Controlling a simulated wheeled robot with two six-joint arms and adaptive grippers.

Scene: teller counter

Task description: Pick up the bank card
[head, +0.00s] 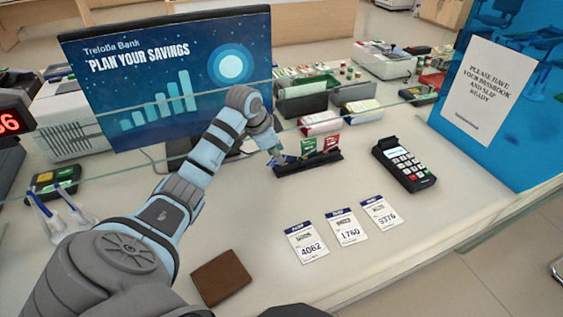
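A low black rack (308,163) stands on the counter, with a green card (308,146) and a red card (331,143) upright in it. A blue piece shows at the rack's left end, partly hidden by my gripper; I cannot tell if it is a card. My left arm reaches in from the lower left, and its gripper (279,157) is at the rack's left end. The fingers are too small and overlapped to tell whether they are open or shut, or touch anything. Which card is the bank card is not readable. My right gripper is not in view.
A card terminal (404,164) stands right of the rack. Several numbered slips, such as the middle one (347,227), and a brown wallet (221,277) lie in front. A savings monitor (165,80) and clear glass panel are behind. The counter around the slips is clear.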

